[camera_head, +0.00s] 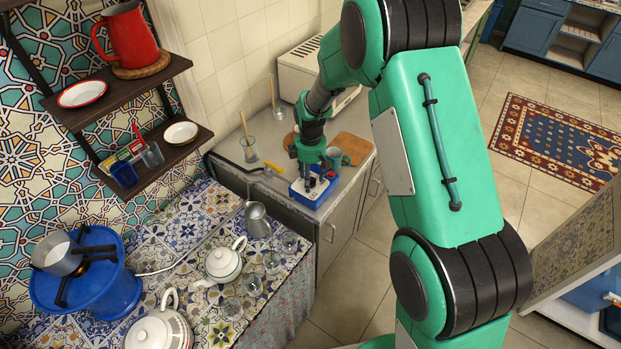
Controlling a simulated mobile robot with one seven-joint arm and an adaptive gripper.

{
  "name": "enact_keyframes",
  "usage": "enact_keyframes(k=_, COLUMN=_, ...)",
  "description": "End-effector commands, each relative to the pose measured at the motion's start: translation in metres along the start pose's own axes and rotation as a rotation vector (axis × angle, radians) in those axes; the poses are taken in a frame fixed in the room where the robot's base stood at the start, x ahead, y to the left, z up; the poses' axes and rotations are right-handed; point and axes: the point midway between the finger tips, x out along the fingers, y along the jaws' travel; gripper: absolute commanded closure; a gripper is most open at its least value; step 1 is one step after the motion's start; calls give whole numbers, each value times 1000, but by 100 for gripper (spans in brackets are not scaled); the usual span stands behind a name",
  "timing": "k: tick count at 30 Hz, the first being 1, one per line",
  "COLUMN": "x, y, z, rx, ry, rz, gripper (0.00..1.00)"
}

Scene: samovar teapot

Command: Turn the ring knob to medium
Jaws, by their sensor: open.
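My gripper (309,179) is open and points down over a small blue box with a light top (326,193) on the counter. Its fingers are at or just above the box's top; I cannot tell whether they touch it. The ring knob cannot be made out clearly; any knob on the box under my fingers is small and partly hidden by them. A saucepan (59,251) sits on a burner over a large blue container (100,290) at the left.
A yellow-handled valve (277,168) and a glass (249,150) are left of my gripper. A white teapot (223,263) and several glasses stand on the tiled table.

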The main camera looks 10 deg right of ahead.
Motion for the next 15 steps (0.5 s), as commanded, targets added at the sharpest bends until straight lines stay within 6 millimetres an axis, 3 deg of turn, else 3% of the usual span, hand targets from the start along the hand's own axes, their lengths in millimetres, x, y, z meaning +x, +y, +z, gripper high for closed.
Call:
enact_keyframes(k=3, x=0, y=0, z=0, rx=0, ry=0, rz=0, gripper=52)
enact_keyframes(k=10, x=0, y=0, z=0, rx=0, ry=0, rz=0, gripper=95)
enact_keyframes(k=15, x=0, y=0, z=0, rx=2, ry=0, rz=0, gripper=95)
